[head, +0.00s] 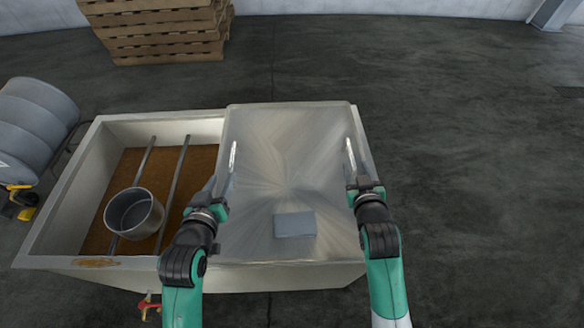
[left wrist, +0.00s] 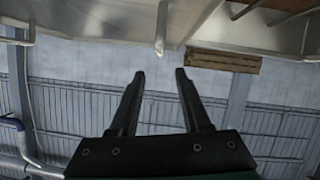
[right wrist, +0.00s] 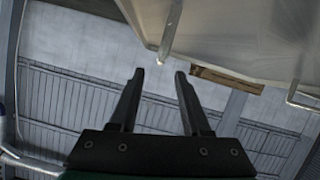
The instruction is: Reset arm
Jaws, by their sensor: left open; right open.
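In the right wrist view the right gripper (right wrist: 160,75) is also open and empty. The lid covers the right part of the pale tank (head: 62,228). A grey plate (head: 294,224) lies on the lid.
A metal pot (head: 134,213) rests on two rails (head: 173,192) over brown contents in the open left part of the tank. A grey drum (head: 36,125) lies at the far left. Wooden pallets (head: 158,30) are stacked behind. The floor at the right (head: 480,150) is clear.

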